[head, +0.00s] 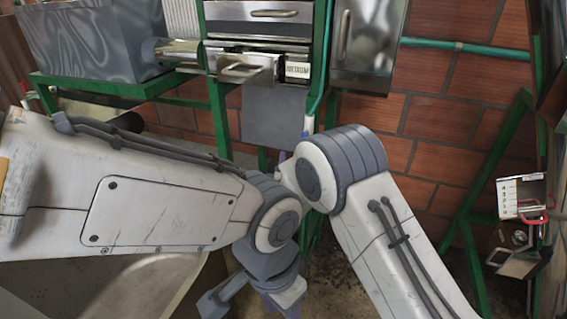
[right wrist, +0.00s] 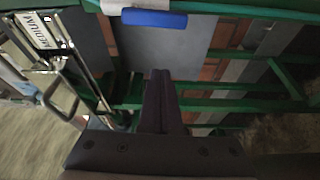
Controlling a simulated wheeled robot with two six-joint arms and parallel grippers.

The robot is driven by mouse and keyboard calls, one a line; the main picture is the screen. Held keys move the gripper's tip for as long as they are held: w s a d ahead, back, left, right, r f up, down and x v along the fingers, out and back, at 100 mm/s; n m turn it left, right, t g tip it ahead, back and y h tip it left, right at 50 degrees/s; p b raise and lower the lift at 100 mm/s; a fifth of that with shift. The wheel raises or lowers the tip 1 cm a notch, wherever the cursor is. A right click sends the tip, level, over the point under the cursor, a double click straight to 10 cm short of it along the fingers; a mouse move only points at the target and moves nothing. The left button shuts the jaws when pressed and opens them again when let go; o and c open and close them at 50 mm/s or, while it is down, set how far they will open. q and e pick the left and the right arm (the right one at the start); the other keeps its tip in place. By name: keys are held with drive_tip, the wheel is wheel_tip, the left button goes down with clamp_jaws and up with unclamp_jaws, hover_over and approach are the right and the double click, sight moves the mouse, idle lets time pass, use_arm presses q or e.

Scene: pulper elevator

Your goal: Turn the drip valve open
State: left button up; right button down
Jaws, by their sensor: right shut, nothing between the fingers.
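In the right wrist view the blue handle (right wrist: 153,18) lies across the top, beside a pale pipe piece. My right gripper's dark fingers (right wrist: 161,75) are shut and empty. They point toward the handle and appear a little short of it, with a gap in the picture. In the head view my arm links largely hide the right gripper. My left wrist (head: 270,255) hangs low in the middle; its jaws are not clear.
The green frame (head: 219,115) stands around the valve, with a grey panel (head: 268,118) behind. The metal tray marked MEDIUM (head: 297,70) is above left. A brick wall (head: 440,115) closes the back. A small box with a red handle (head: 520,200) is at the right.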

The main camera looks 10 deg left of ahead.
drive_tip(key=w+d+p, duration=0.1)
drive_tip(key=w+d, duration=0.2)
drive_tip(key=w, duration=0.2)
drive_tip(key=shift+w+p, duration=0.15)
drive_tip(key=shift+p, duration=0.25)
drive_tip(key=shift+f, duration=0.1)
drive_tip(key=shift+d+f+n+p, duration=0.1)
drive_tip(key=shift+d+n+p, duration=0.2)
drive_tip(key=shift+d+n, duration=0.3)
drive_tip(key=shift+d, duration=0.15)
